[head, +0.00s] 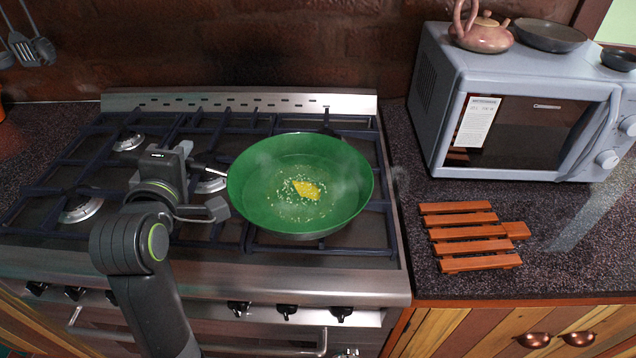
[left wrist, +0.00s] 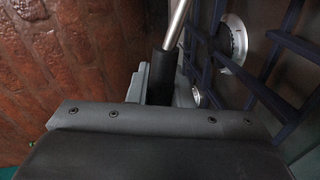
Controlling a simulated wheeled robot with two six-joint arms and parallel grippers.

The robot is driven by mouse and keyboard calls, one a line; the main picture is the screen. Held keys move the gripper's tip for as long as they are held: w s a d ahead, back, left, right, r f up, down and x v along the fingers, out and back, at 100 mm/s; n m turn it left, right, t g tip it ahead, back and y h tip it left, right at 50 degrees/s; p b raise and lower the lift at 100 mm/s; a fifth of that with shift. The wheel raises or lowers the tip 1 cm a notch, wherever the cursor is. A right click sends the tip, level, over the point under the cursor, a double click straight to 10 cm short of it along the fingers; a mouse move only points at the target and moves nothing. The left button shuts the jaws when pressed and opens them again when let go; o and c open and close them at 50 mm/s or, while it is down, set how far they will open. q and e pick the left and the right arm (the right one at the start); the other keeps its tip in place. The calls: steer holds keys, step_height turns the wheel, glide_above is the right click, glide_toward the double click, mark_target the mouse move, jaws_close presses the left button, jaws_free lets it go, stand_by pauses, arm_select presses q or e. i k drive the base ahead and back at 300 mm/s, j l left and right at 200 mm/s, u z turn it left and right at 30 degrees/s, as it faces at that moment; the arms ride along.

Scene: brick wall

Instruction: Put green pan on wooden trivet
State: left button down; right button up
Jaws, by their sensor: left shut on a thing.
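The green pan (head: 252,206) is over the right side of the stove, with a yellow piece and pale bits inside it and faint steam around it. My left gripper (head: 208,188) is at the left of the pan, shut on its handle. The dark grip and metal rod of the handle (left wrist: 177,25) show in the left wrist view. I cannot tell whether the pan touches the grate. The wooden trivet (head: 468,247), made of reddish slats, lies flat and bare on the counter to the right of the stove. My right gripper is not in view.
The stove's dark grates (head: 330,244) surround the pan. A grey microwave (head: 425,85) stands behind the trivet, with a pink teapot (head: 483,38) and a dark pan (head: 549,36) on top. The speckled counter (head: 570,265) around the trivet is clear.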

mark_target(433, 248)
steer(key=k+l+z, duration=0.15)
steer(key=k+l, duration=0.55)
steer(key=l, duration=0.15)
steer(key=z, duration=1.05)
